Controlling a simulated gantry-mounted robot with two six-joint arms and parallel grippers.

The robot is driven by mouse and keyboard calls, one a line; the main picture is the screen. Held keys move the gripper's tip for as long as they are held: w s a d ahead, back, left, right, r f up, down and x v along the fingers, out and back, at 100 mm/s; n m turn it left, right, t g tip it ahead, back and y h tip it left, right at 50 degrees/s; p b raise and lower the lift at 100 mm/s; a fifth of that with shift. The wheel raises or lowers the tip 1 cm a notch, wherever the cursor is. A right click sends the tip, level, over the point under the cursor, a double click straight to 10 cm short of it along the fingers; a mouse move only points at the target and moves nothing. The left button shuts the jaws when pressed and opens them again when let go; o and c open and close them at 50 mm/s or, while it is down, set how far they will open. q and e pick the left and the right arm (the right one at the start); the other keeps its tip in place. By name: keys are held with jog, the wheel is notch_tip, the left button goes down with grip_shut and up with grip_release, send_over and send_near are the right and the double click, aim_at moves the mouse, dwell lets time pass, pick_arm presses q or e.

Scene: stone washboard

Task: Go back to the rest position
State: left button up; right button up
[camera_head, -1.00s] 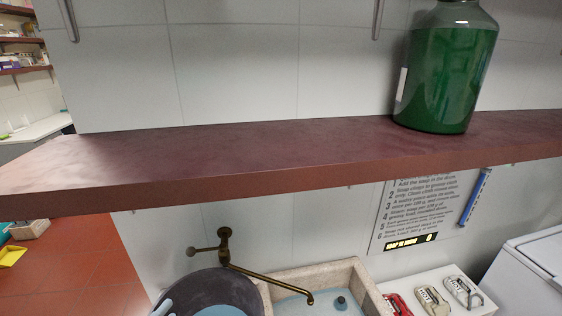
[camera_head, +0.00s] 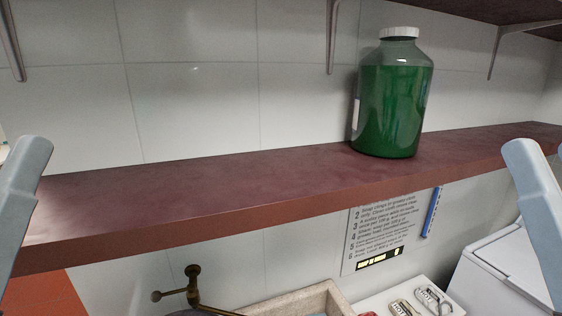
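Pale grey-blue links of my two arms rise at the left and right edges of the head view, upright and well apart. Neither gripper shows, so I cannot see their fingers or whether they hold anything. A large bottle of green liquid with a white cap (camera_head: 393,105) stands upright on the dark red shelf (camera_head: 230,185), right of the middle. No part of my arms visibly touches the bottle.
Below the shelf are a brass tap (camera_head: 190,288), the rim of a stone sink (camera_head: 298,303), a printed sign (camera_head: 378,235), a blue stick (camera_head: 432,212) and a white appliance (camera_head: 505,265). Metal brackets hang above. The shelf left of the bottle is clear.

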pick_arm(q)
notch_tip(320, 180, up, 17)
jog(key=p, duration=1.3)
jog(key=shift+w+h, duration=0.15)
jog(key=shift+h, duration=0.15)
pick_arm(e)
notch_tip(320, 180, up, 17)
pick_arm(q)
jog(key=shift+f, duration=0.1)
